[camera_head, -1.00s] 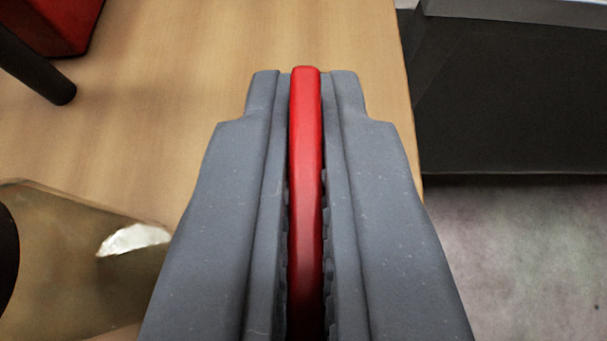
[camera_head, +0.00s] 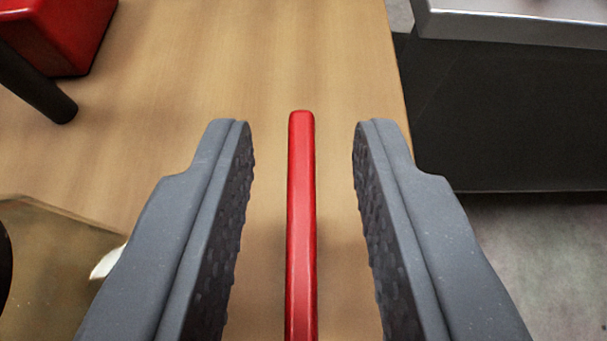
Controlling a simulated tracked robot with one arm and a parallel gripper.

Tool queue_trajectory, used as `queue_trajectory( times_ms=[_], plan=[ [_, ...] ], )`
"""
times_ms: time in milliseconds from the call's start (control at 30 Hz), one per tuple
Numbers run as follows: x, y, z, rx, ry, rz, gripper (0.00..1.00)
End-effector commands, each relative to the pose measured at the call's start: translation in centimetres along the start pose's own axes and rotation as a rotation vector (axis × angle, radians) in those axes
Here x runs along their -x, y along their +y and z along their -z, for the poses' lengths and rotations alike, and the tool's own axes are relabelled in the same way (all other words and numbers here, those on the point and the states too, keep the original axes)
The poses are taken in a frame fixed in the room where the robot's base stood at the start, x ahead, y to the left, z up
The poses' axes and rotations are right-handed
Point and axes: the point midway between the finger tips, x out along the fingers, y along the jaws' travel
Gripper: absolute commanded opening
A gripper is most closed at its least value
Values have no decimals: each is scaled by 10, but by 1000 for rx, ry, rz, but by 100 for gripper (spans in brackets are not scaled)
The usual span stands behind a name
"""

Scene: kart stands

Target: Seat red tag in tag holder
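The red tag (camera_head: 301,225) shows as a thin upright strip seen edge-on, in the middle of the view above the wooden surface. My gripper (camera_head: 303,130) is open, with one grey finger on each side of the tag. There is a clear gap between the tag and both fingers. The tag's lower end runs out of the bottom of the picture. I cannot make out the tag holder, nor what the tag rests on.
A red box-like object (camera_head: 62,35) and a black rod (camera_head: 40,85) are at the upper left. A brownish see-through object (camera_head: 50,265) is at the lower left. The wooden table (camera_head: 250,60) ends at the right, beside a dark cabinet (camera_head: 500,110) with a light top.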

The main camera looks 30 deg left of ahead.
Motion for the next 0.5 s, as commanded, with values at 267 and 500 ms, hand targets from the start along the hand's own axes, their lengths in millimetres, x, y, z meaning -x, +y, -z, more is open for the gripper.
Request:
queue_trajectory(
  times_ms=[267, 500],
  plan=[
    [46, 0, 2, -1, 2, -1, 27],
    [85, 0, 1, 1, 1, -1, 27]
  ],
)
